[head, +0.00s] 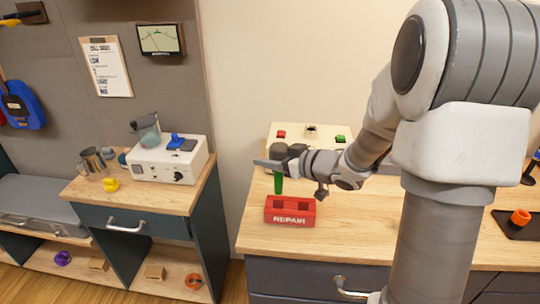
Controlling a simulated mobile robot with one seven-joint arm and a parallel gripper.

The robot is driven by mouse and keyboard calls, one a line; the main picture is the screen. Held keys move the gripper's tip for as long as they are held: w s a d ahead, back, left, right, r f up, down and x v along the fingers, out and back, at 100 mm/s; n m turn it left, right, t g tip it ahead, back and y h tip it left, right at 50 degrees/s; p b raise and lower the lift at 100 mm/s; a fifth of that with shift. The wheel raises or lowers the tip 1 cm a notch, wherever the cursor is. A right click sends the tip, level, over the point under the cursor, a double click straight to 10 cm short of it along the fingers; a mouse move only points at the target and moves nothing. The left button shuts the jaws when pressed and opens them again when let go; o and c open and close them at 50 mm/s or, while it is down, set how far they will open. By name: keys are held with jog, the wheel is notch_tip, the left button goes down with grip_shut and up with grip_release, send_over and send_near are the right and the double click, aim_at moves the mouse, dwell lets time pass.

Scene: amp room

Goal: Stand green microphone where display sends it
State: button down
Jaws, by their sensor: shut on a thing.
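The green microphone (279,184) hangs upright below my gripper (277,165), which is shut on its upper part. Its lower end is at the left opening of a red holder marked REPAIR (290,219); I cannot tell whether it is inside the opening or just above it. The holder's right opening looks empty. A framed display (160,39) on the grey wall shows a pale dial with green marks; its reading is too small to make out.
A cream box (310,132) with red and green parts on top stands behind my gripper. A white device (166,159) sits on the left cabinet, with a yellow object (111,184) beside it. An orange ring-like object (520,217) lies right. The wooden top (350,235) right of the holder is clear.

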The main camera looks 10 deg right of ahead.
jog(key=shift+f+b, duration=3.05)
jog(key=shift+f, duration=0.85)
jog(key=shift+c, duration=0.6)
grip_release()
jog(key=p+v, duration=0.3)
jog(key=v, duration=1.4)
jog(key=shift+s, duration=0.25)
